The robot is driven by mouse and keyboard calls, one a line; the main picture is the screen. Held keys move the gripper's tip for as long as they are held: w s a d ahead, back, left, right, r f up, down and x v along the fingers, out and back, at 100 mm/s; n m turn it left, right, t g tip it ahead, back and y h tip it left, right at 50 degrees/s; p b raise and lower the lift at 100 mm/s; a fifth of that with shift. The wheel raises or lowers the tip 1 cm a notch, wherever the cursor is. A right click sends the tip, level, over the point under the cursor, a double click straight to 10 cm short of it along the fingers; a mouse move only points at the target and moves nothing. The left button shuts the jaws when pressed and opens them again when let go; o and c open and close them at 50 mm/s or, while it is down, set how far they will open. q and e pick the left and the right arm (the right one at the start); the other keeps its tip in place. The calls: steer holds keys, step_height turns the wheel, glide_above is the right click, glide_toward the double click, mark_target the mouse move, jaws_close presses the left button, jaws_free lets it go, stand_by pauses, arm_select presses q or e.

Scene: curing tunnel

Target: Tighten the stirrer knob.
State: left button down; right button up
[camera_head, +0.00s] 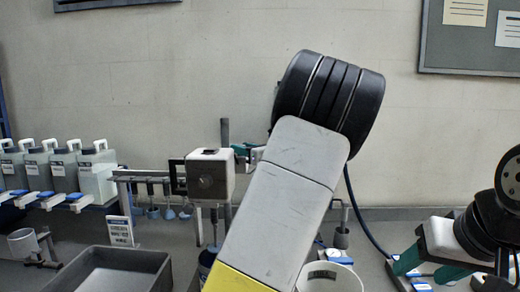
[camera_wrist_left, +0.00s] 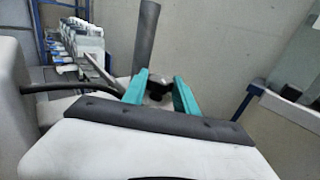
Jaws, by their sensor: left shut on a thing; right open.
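The rod also shows in the left wrist view (camera_wrist_left: 146,38). My left gripper (camera_head: 244,152) is just right of the stirrer head and rod, partly hidden by my own arm. In the left wrist view its teal fingers (camera_wrist_left: 159,92) are shut on a small dark knob (camera_wrist_left: 156,88), mostly hidden between them. In the head view the knob is hidden. My right gripper (camera_head: 425,268) is open and apart from the stirrer, low at the right.
Several capped containers (camera_head: 62,170) stand on a rack at the left. A grey tray (camera_head: 112,272) and a small sign (camera_head: 120,231) are at the lower left. A white bucket (camera_head: 328,278) stands right of my left arm. The back wall is bare in the middle.

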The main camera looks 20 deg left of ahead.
arm_select(q)
steer(key=shift+m+t+h, duration=0.4)
steer(key=shift+m+t, duration=0.1)
steer(key=shift+t, duration=0.1)
steer(key=c, duration=1)
jaws_free()
steer(key=shift+o, duration=0.2)
steer(key=v, duration=0.7)
steer(key=shift+s+d, duration=0.3)
